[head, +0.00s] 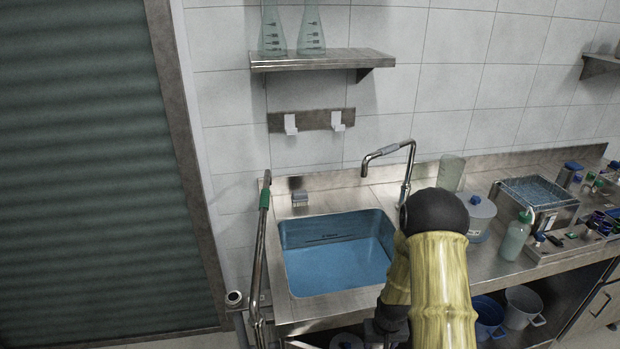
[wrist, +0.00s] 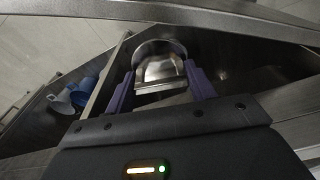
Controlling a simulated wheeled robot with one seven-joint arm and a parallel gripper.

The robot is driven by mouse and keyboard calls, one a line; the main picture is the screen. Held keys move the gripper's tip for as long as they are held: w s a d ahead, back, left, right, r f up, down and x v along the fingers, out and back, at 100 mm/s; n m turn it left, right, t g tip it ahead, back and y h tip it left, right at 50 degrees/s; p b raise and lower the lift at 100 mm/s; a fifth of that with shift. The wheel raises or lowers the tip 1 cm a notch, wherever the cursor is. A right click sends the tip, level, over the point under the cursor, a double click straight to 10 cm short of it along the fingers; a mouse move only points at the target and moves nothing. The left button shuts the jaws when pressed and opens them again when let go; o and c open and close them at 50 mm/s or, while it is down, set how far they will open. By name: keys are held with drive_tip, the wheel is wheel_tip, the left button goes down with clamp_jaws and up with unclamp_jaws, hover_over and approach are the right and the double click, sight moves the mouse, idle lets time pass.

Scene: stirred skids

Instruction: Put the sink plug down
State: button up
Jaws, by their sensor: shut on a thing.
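My gripper (wrist: 161,82) shows in the wrist view with its two purple fingers on either side of a shiny metal piece, which I take to be the sink plug (wrist: 160,68). The fingers are shut on it. It has a rounded top and a flat lower edge. In the head view my yellow and black arm comes down at the right front of the sink (head: 336,262), and the plug and fingertips cannot be made out there. The sink holds blue water, and its drain cannot be seen.
A tap (head: 390,150) stands behind the sink. Buckets (head: 524,307) stand below.

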drive_tip(key=a, duration=0.1)
drive_tip(key=a+f, duration=0.1)
drive_tip(key=a, duration=0.1)
drive_tip(key=shift+w+a, duration=0.2)
drive_tip(key=shift+a, duration=0.1)
